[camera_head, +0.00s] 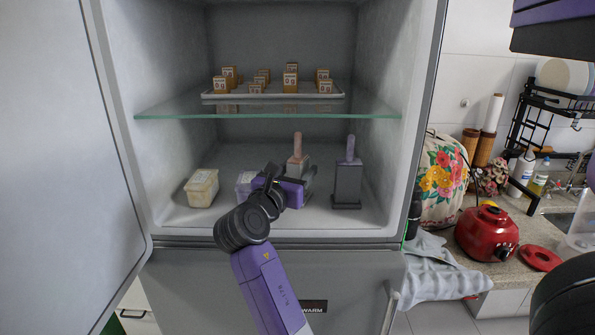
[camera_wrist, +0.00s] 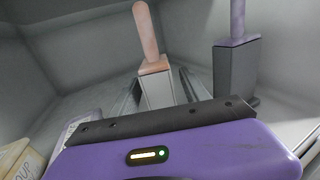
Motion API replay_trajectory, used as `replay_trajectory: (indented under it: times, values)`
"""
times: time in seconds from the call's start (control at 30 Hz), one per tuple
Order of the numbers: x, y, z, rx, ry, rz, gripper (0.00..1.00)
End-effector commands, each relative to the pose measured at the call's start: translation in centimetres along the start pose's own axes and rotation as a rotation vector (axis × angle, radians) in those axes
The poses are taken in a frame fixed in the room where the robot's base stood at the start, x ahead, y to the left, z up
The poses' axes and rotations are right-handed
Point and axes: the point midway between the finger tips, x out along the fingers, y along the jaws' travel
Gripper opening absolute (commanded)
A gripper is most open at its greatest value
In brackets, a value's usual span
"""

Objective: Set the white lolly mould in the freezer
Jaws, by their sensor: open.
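The white lolly mould (camera_head: 296,171) stands upright on the freezer floor, with a pinkish stick on top. It also shows in the wrist view (camera_wrist: 157,90), just beyond the purple gripper body. My gripper (camera_head: 308,181) is inside the lower freezer compartment, right at the mould. Its jaws are open, with finger parts showing on both sides of the mould's lower part. The mould's base is hidden by the gripper, and I cannot tell whether a finger touches it. The freezer (camera_head: 385,219) has its door (camera_head: 60,150) wide open at the left.
A dark grey mould with a purple stick (camera_head: 347,184) stands close on the right. A lidded tub (camera_head: 202,188) and a pale container (camera_head: 244,184) are on the left. A glass shelf (camera_head: 170,106) above holds a tray of several small boxes. A counter with a red appliance (camera_head: 487,232) is outside.

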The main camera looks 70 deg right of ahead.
Motion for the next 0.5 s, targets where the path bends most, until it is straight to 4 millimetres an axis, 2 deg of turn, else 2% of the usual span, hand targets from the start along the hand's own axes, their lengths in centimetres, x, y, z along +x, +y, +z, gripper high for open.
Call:
replay_trajectory:
  times: [0.17,0.27,0.5]
  values:
    - [-0.2,0.0,0.4,0.003,-0.001,0.001,0.54]
    - [-1.5,0.1,0.3,0.001,-0.002,0.004,0.54]
    - [-6.5,0.1,0.2,0.001,-0.001,0.004,0.54]
